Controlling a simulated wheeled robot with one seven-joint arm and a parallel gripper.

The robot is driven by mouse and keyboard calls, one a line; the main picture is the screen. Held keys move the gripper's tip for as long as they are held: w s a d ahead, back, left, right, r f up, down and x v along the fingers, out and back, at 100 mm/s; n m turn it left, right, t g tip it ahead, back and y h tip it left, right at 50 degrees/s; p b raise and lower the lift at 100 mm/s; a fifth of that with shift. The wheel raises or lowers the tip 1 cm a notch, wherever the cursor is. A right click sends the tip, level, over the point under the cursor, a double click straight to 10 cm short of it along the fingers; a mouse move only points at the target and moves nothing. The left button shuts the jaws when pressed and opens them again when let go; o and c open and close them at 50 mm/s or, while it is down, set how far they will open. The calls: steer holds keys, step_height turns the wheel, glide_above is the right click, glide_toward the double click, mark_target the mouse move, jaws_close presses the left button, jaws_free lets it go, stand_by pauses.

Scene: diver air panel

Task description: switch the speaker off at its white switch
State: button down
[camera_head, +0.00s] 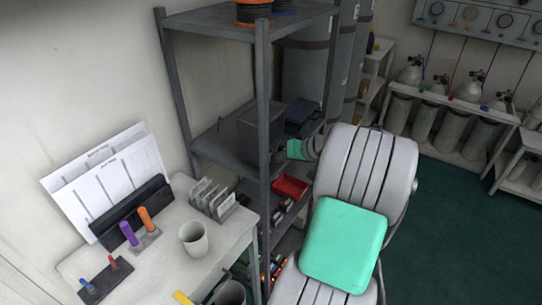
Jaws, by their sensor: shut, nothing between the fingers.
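A dark grey box that looks like the speaker (258,135) stands on the middle shelf of the grey rack, partly behind the front post. I cannot make out its white switch. My arm reaches up from the bottom of the view and bends back towards the rack. Its wrist, with a mint-green part, is just right of the box. My gripper (280,157) is small and dark there, close to the box's right side, and appears shut and empty. I cannot tell whether it touches the box.
The rack's front post (263,120) stands before the box. A dark case (301,112) is behind my wrist, and a red tray (291,187) is below. At left, a white table (165,255) holds a cup (194,239) and a card rack (212,200). The floor at right is clear.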

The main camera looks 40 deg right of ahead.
steer(key=shift+s+d+f, duration=0.1)
steer(key=shift+s+d, duration=0.15)
steer(key=shift+s, duration=0.45)
steer(key=s, duration=0.1)
steer(key=s+d, duration=0.1)
steer(key=s, duration=0.2)
steer(key=shift+s+d+f, duration=0.3)
steer(key=shift+s, duration=0.05)
